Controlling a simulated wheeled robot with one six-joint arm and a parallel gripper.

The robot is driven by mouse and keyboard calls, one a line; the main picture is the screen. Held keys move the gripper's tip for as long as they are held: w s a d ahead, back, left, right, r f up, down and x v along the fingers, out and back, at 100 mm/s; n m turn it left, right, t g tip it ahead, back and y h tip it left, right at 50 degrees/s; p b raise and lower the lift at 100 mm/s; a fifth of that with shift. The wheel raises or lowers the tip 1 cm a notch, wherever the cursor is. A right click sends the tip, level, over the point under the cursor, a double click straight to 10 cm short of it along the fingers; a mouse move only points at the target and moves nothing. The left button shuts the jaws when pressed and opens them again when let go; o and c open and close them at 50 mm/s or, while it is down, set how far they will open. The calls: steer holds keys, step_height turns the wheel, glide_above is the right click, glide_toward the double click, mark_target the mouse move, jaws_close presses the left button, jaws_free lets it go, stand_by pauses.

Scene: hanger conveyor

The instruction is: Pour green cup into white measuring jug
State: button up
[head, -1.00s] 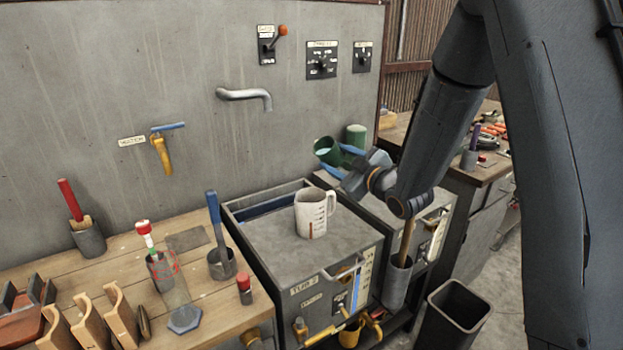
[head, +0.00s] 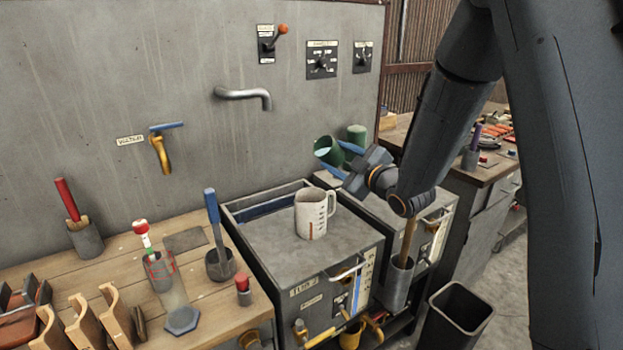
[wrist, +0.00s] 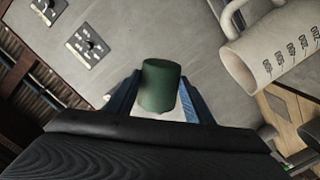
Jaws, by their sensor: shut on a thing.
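The white measuring jug (head: 311,216) stands upright on the grey top of the tub unit, its handle to the right. It also shows in the wrist view (wrist: 262,52) at the upper right. The green cup (head: 328,151) is tilted, its mouth facing left, above and behind the jug's right side, apart from it. My gripper (head: 342,159) is shut on the green cup, with blue fingers on both sides. The cup shows between the fingers in the wrist view (wrist: 160,85). I cannot see what is inside the cup or the jug.
Another green cup (head: 357,135) stands behind the held one. A metal spout (head: 243,95) sticks out of the wall above the tub unit. A wooden bench (head: 205,290) with tool holders stands at left. A dark bin (head: 457,312) stands at front right.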

steer(key=shift+n+b, duration=1.7)
stand_by(1.5)
steer(key=shift+s+a+f+n+b, duration=0.1)
steer(key=shift+f+n+b, duration=0.05)
steer(key=shift+n+b, duration=0.7)
steer(key=shift+s+a+f+n+b, duration=0.1)
steer(key=shift+a+f+n+b, duration=0.1)
steer(key=shift+n+b, duration=0.65)
steer(key=shift+a+f+n+b, duration=0.15)
steer(key=shift+n+b, duration=0.35)
steer(key=shift+b, duration=0.65)
stand_by(2.0)
